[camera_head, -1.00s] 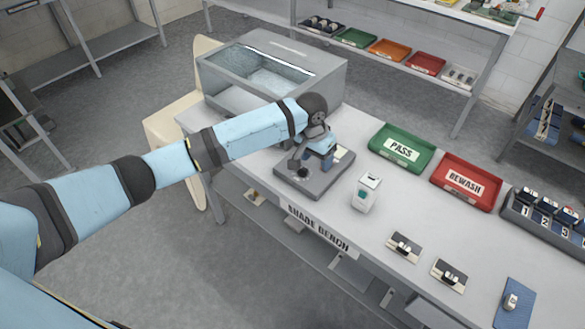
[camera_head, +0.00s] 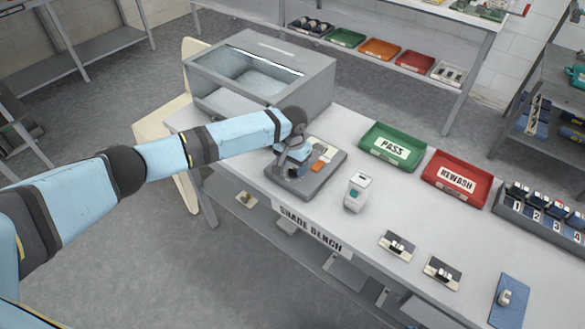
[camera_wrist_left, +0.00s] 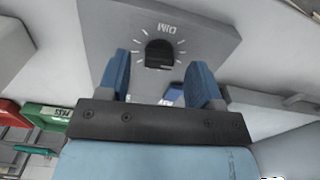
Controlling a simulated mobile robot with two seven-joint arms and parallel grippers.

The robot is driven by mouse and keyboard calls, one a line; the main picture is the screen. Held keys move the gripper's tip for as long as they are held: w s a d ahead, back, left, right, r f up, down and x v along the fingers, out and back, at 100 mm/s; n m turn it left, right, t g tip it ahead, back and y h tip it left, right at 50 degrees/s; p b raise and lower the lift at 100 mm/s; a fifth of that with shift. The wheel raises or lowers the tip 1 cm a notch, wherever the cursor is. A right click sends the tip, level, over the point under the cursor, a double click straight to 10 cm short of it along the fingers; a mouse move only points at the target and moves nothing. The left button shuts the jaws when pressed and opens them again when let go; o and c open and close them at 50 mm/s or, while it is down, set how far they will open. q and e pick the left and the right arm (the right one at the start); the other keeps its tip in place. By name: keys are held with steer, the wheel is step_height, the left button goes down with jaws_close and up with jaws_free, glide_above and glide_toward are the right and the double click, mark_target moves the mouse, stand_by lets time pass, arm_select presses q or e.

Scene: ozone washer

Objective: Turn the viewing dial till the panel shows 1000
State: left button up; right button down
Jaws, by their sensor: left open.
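A grey panel box (camera_head: 333,167) lies on the bench. In the left wrist view its face (camera_wrist_left: 100,22) carries a black dial (camera_wrist_left: 160,54) with white tick marks around it and the word DIM, seen upside down. My left gripper (camera_head: 292,166) is low over the near-left part of the box and hides the dial in the head view. In the wrist view the two blue fingers (camera_wrist_left: 160,64) are open, one on each side of the dial; contact cannot be told. An orange patch (camera_head: 327,152) shows on the box; no number is readable. My right gripper is not in view.
A white device (camera_head: 357,192) stands right of the box. Green PASS (camera_head: 368,147) and red REWASH (camera_head: 434,180) trays lie further right. A glass-topped grey cabinet (camera_head: 320,92) stands behind. Small cards (camera_head: 397,246) lie toward the front edge.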

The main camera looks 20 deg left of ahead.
arm_select(q)
steer(key=shift+f, duration=1)
steer(key=shift+c, duration=0.2)
steer(key=c, duration=0.9)
steer(key=shift+r+m, duration=0.1)
steer(key=shift+m, duration=0.2)
